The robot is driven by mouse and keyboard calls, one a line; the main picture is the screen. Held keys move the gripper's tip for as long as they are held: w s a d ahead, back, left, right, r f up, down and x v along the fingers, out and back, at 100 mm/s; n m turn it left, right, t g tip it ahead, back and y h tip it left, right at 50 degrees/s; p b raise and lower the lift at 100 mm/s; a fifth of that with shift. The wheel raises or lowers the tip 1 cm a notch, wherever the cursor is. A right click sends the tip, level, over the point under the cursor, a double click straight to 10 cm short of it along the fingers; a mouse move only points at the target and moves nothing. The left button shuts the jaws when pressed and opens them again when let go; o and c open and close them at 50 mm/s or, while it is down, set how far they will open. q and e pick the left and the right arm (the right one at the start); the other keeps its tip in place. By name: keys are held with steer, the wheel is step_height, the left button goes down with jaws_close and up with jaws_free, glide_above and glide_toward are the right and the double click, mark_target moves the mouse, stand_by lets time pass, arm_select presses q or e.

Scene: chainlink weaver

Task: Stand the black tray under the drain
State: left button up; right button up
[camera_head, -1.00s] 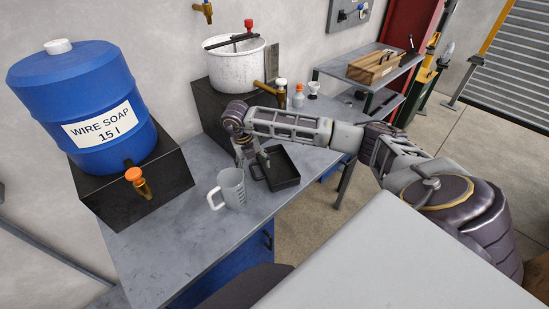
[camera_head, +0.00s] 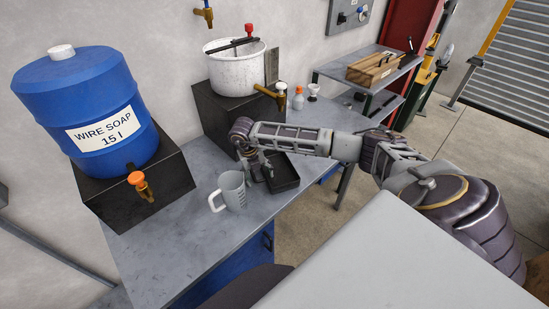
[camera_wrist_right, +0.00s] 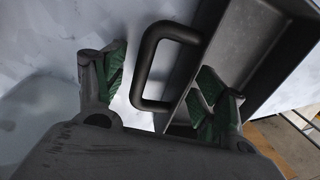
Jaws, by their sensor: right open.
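The black tray (camera_head: 284,180) sits on the grey workbench, right of a measuring jug. Its loop handle (camera_wrist_right: 144,70) shows in the right wrist view, on the tray's near side. My right gripper (camera_head: 259,173) is open at the handle. In the wrist view its green-padded fingers (camera_wrist_right: 160,88) stand on either side of the handle, with the right finger by the tray wall; I cannot tell if it touches. A brass drain tap (camera_head: 268,92) with a white knob sticks out from the white pot (camera_head: 236,70) on a black block (camera_head: 236,105). My left gripper is out of view.
The grey measuring jug (camera_head: 232,190) stands close left of my right gripper. A blue soap drum (camera_head: 75,100) with an orange-knobbed tap (camera_head: 139,182) stands on a black block at the left. Small bottles (camera_head: 298,98) stand behind the tray. The bench front is clear.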

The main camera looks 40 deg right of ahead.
steer(key=c, duration=1.5)
steer(key=shift+o, duration=0.2)
steer(key=shift+r, duration=0.1)
step_height(320, 180, up, 10)
steer(key=b, duration=0.1)
steer(key=shift+b, duration=0.3)
